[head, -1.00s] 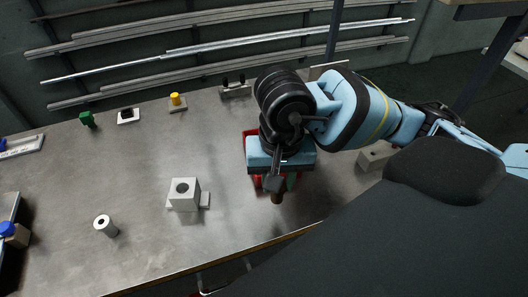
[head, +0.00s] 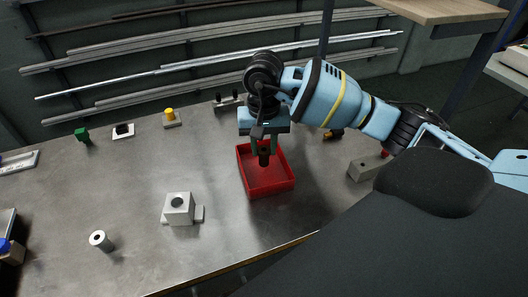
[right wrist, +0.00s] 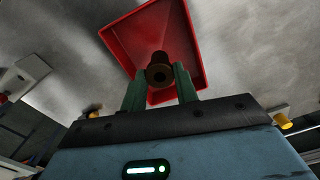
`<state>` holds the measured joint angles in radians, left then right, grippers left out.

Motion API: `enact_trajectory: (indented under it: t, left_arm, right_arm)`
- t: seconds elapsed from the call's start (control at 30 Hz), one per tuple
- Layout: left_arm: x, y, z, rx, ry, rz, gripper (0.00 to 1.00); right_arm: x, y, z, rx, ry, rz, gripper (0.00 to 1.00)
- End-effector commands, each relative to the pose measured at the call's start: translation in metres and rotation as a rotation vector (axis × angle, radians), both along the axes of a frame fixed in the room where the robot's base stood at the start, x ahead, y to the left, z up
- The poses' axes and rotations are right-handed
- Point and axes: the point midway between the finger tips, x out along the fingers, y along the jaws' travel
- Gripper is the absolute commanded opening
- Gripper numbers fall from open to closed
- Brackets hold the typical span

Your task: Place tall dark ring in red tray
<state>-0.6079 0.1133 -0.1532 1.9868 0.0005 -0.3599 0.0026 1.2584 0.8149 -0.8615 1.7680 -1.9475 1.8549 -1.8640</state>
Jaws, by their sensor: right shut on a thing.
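The tall dark ring (head: 264,157) is a dark brown, upright hollow cylinder. My right gripper (head: 264,145) is shut on it, with one green finger on each side. In the head view, the ring shows in front of the tray's inside. In the right wrist view, the ring (right wrist: 159,70) sits between the fingers (right wrist: 160,86), with the red tray (right wrist: 117,44) behind it. I cannot tell exactly how high the ring is above the tray floor. My left gripper is not in view.
A pale block with a hole (head: 179,208) and a short white ring (head: 101,241) stand left of the tray. A green piece (head: 82,135), a black piece on a white plate (head: 123,130) and a yellow peg (head: 170,115) stand farther back. A grey block (head: 367,168) is right.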

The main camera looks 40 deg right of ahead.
Motion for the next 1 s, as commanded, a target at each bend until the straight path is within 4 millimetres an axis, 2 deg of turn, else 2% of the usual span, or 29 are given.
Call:
enact_trajectory:
  t: [0.33,0.57,0.97,1.0]
  left_arm:
    - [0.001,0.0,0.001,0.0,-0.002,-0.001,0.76]
    - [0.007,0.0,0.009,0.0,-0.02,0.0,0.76]
    - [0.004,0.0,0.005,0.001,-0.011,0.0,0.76]
    - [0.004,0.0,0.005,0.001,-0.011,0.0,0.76]
  right_arm:
    - [0.01,-0.006,-0.001,0.001,0.0,-0.001,0.0]
    - [0.008,-0.005,-0.033,0.001,0.0,0.0,0.0]
    - [0.008,-0.005,-0.04,0.0,0.002,0.001,0.0]
    - [0.008,-0.005,-0.041,-0.001,0.003,0.001,0.31]
